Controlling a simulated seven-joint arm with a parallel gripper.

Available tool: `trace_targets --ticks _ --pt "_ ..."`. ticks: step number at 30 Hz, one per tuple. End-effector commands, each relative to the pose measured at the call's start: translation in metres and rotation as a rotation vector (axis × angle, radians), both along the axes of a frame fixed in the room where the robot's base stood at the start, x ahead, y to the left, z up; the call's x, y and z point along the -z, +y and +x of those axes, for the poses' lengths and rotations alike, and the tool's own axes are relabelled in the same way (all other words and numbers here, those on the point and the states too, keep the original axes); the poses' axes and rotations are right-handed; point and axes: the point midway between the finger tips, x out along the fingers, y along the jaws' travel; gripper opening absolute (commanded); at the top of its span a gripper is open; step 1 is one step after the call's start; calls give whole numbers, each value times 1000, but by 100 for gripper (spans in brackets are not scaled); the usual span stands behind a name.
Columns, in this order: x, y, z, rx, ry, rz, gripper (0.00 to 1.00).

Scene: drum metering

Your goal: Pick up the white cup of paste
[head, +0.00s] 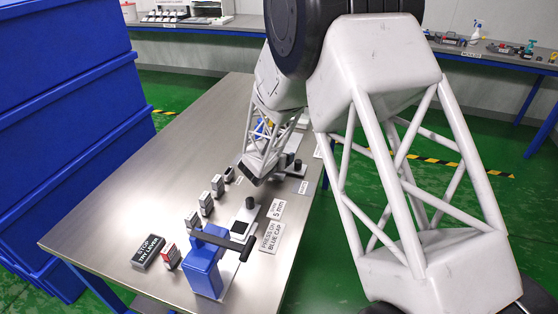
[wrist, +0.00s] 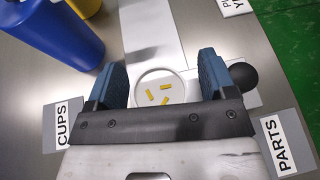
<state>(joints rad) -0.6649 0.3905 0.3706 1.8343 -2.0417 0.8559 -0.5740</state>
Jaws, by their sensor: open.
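In the wrist view, my gripper (wrist: 163,72) is open, with its two blue-padded fingers spread apart. A round white-rimmed vessel (wrist: 172,92) shows between the fingers, with a pale inside and 3 small yellow pieces in it. It looks like the white cup, but I cannot tell whether it holds paste. Nothing is gripped. I cannot tell how far the fingers are above or around it. The near side of the vessel is partly hidden by my gripper. In the head view my arm hides the cup and the fingertips.
A blue cylinder (wrist: 55,48) and a yellow one stand at the upper left. A black ball (wrist: 243,77) sits close to the right finger. Labels read CUPS (wrist: 63,124) and PARTS (wrist: 282,142). A blue lever device (head: 206,265) and several small blocks stand on the metal table (head: 110,215).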

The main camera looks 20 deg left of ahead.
Motion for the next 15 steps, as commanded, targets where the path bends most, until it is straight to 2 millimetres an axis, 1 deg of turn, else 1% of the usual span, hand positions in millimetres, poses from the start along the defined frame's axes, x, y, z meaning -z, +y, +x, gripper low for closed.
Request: trace_targets --ticks 4,15 --pt "0 0 0 0 0 0 77" --pt "0 0 0 0 0 0 20"
